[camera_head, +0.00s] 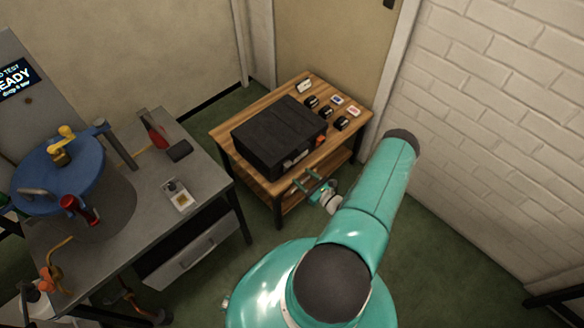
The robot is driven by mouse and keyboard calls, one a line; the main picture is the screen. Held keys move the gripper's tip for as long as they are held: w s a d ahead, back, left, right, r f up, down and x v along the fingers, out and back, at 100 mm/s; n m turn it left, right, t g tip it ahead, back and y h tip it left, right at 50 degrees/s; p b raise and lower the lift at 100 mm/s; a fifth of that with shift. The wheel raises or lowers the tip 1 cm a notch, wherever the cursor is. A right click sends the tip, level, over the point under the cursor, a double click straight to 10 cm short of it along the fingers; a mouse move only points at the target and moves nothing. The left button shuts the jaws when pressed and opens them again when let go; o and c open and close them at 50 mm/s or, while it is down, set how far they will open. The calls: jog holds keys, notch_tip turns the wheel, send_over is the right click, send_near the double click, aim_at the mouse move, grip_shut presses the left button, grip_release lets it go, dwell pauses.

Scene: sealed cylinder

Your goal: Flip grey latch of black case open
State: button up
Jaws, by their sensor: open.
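The black case (272,132) lies closed on the wooden table (226,132) at the centre of the view. A small light grey part (296,160), possibly the grey latch, shows on its front face; its exact form and position are too small to tell. A small red-orange part (321,141) shows by the case's front right corner. My gripper (306,180) is open and empty, in front of the case near the table's front edge. It appears apart from the case.
Several small black and white items (326,109) lie on the table right of the case. A grey workbench (145,200) at left holds a blue round fixture (62,178), a red-handled tool (157,136) and a small tray (179,196). A white brick wall (490,130) bounds the right. Green floor lies between.

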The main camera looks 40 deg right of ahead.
aim_at(290, 166)
jog(key=w, duration=0.7)
jog(key=shift+a, duration=0.1)
jog(key=shift+c, duration=0.2)
jog(key=c, duration=0.9)
